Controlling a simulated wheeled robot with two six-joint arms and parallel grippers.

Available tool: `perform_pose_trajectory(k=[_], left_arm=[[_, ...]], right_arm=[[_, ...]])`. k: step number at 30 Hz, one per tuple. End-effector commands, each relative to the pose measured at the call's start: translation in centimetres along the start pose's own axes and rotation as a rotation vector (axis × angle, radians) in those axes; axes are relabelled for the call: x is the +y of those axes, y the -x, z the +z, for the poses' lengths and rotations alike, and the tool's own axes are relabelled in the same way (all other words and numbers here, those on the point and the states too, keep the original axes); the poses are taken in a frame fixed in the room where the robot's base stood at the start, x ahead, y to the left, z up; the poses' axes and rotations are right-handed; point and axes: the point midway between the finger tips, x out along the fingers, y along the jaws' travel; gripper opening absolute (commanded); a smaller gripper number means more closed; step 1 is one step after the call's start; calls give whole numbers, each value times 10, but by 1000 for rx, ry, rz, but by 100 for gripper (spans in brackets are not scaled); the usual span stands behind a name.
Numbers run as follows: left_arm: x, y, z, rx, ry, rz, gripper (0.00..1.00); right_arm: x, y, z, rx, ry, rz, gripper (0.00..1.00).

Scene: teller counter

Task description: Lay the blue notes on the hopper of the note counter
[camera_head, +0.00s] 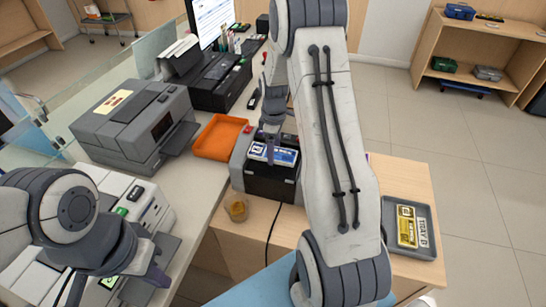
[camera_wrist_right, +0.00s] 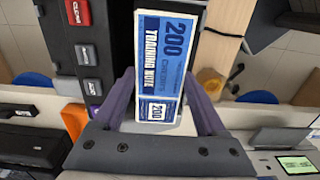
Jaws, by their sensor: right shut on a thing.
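The blue notes (camera_wrist_right: 165,45), a banded bundle marked 200, are between the fingers of my right gripper (camera_wrist_right: 160,78). In the head view the blue notes (camera_head: 284,155) are at the top of the note counter (camera_head: 270,187), a grey and black machine. The notes look to be over or on its hopper; I cannot tell whether they touch it. My right gripper (camera_head: 271,140) is shut on them, partly hidden behind my right arm. My left gripper (camera_head: 150,278) is low at the left, above the counter machines; its finger opening is not clear.
An orange tray (camera_head: 208,150) and a grey printer-like machine (camera_head: 138,125) stand left of the note counter. A small amber jar (camera_head: 236,207) is close in front. A grey tray (camera_head: 426,250) with yellow notes (camera_head: 407,226) lies right of my arm. A cable hangs in front.

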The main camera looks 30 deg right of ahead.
Motion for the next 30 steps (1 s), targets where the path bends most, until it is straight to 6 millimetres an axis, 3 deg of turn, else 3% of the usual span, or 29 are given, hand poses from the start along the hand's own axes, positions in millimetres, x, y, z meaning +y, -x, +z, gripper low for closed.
perform_pose_trajectory(k=[12,23,24,25,26,30], left_arm=[[1,12,-1,0,0,0,0],[1,8,0,0,0,0,0],[1,9,0,0,0,0,0],[1,10,0,0,0,0,0],[1,10,0,0,0,0,0],[1,10,0,0,0,0,0]], right_arm=[[-5,-42,-2,0,2,-1,19],[-5,-47,-3,0,3,1,19],[-4,-46,-3,0,3,1,85],[-4,-45,-3,0,3,1,97],[-4,-45,-3,0,3,1,100],[-4,-45,-3,0,3,1,100]])
